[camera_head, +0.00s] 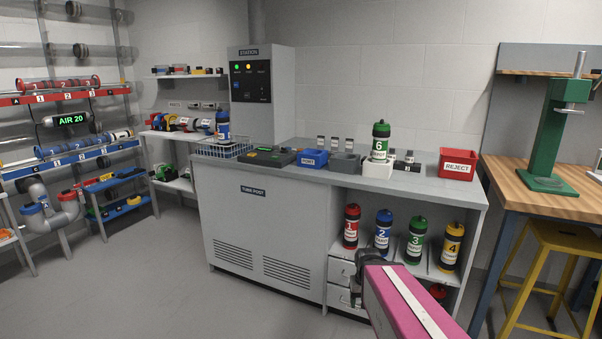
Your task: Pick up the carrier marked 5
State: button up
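I cannot read a 5 on any carrier. A green-topped carrier marked 6 (380,142) stands upright in a white holder (376,170) on the counter. On the shelf below stand carriers marked 1, red (351,227), 2, blue (382,230), 3, green (415,240), and 4, yellow (451,247). A red piece (438,291) shows lower down, partly hidden by my pink arm. A blue-topped carrier (222,126), its number unreadable, stands at the wire basket (222,150). The dark end of my arm, my gripper (366,262), is in front of the shelf; its fingers are not clear.
The grey counter (300,185) also bears blue and grey bins and a red REJECT bin (457,164). A wooden bench (530,195) with a green press and yellow stool (560,245) stands at right. Tube racks line the left. The floor (140,285) at left is clear.

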aim_at(223, 119)
jog(key=i+j, duration=0.15)
jog(key=j, duration=0.25)
jog(key=i+j, duration=0.1)
jog(key=j, duration=0.35)
jog(key=i+j, duration=0.15)
jog(key=j, duration=0.25)
